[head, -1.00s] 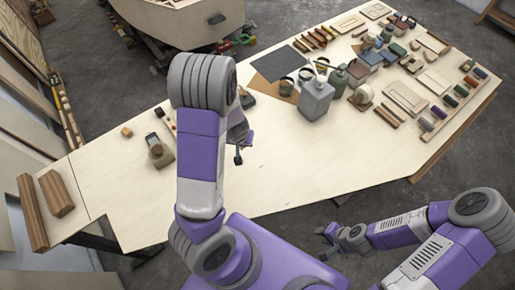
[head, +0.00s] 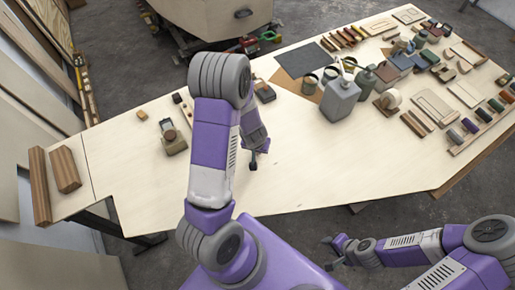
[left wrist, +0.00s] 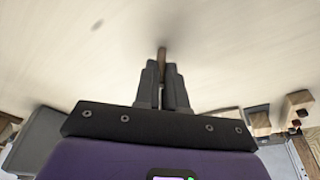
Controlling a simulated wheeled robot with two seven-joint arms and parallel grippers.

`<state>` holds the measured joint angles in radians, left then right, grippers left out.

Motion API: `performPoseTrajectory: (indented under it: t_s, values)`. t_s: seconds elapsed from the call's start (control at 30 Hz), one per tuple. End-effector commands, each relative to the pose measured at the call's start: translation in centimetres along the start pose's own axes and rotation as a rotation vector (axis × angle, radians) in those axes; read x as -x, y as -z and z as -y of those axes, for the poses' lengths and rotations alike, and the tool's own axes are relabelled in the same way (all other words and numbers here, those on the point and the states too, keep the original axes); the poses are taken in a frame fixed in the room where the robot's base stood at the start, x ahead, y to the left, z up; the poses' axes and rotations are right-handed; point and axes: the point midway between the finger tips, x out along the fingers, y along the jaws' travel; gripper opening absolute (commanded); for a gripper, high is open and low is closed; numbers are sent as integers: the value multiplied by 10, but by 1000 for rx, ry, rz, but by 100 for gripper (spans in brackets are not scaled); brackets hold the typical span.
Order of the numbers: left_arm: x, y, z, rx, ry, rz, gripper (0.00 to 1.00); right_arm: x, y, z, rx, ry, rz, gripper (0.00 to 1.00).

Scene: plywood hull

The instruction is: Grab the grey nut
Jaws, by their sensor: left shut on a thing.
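My left gripper (head: 253,162) hangs over the near part of the pale bench (head: 320,160), its tips seen small and dark in the head view. In the left wrist view my left gripper (left wrist: 163,68) has its two dark fingers close together, shut on a small brownish-grey piece (left wrist: 162,54). Only a narrow edge of this piece sticks out past the fingertips, so I cannot tell from its shape that it is the grey nut. I make out no other grey nut. My right gripper (head: 329,254) is empty, its fingers apart, low in front of the bench over the floor.
A plane-like tool (head: 173,140) and a small wood block (head: 142,115) lie left of my left arm. Two brown wood bars (head: 64,168) lie at the left end. A grey bottle (head: 339,100) and several tools fill the right back. The bench's near middle is clear.

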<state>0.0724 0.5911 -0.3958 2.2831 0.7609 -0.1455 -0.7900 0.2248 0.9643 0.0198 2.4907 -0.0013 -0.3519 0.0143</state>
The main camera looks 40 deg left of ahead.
Motion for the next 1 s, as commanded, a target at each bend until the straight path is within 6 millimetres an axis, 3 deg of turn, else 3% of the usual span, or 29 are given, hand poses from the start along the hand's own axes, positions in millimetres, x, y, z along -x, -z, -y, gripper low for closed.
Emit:
performPoseTrajectory:
  t_s: [0.07, 0.1, 0.23, 0.63, 1.0]
  values:
    - [-4, -1, 0, 0, 0, 1, 0, -4, 0, -1, 0, 0, 0, 35]
    - [-3, -1, 0, 0, 0, 0, 16, -2, 0, -1, 0, 0, 0, 35]
    - [-2, -1, 0, 0, 0, 0, 36, -2, 0, -1, 0, 0, 0, 35]
    - [5, 1, 0, 0, 0, 0, 36, 4, 0, 1, 0, 0, 0, 35]
    - [84, 2, -1, -3, -1, -2, 36, 45, -2, 17, 0, 0, 0, 35]
